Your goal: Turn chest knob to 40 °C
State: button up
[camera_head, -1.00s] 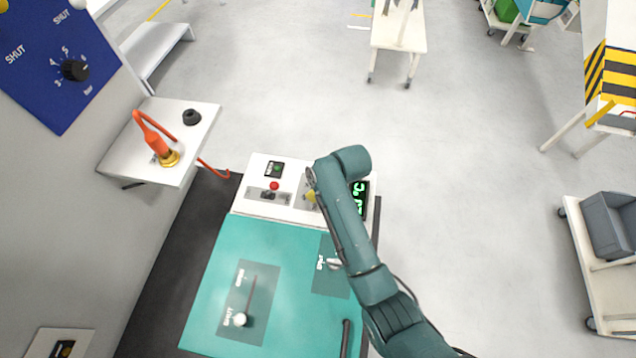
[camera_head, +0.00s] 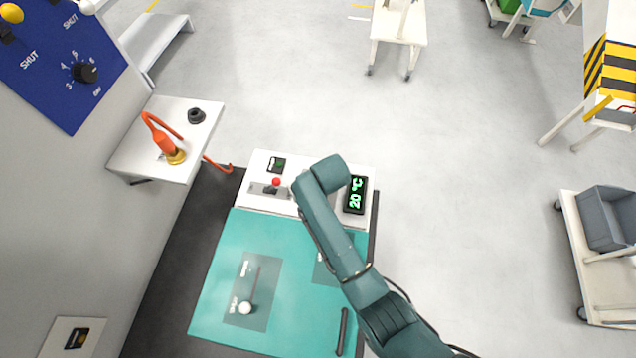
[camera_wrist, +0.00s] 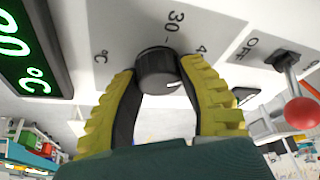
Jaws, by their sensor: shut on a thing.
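The chest knob (camera_wrist: 158,75) is dark and round, with a white pointer mark at its lower right in the wrist view. The scale panel behind it shows "30", "°C" and part of a "4"; the rest of that label is hidden by a finger. My gripper (camera_wrist: 160,92) is shut on the knob, with one yellow ribbed finger on each side. The display (camera_head: 355,194) reads 20 °C in green in the head view, and part of it (camera_wrist: 28,55) shows in the wrist view. In the head view my arm hides the knob and fingers.
A lever with a red ball (camera_wrist: 303,112) stands close to my right finger in the wrist view, beside "OFF" labels. In the head view, the teal lid (camera_head: 225,275) has a white-knobbed lever (camera_head: 246,308) and a dark handle (camera_head: 342,331).

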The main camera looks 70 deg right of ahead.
jog(key=shift+f, duration=0.25)
jog(key=o, duration=1.2)
jog(key=shift+r, duration=0.1)
jog(key=shift+c, duration=0.2)
jog(key=shift+r, duration=0.2)
jog(key=v, duration=1.1)
jog(key=shift+r, duration=0.35)
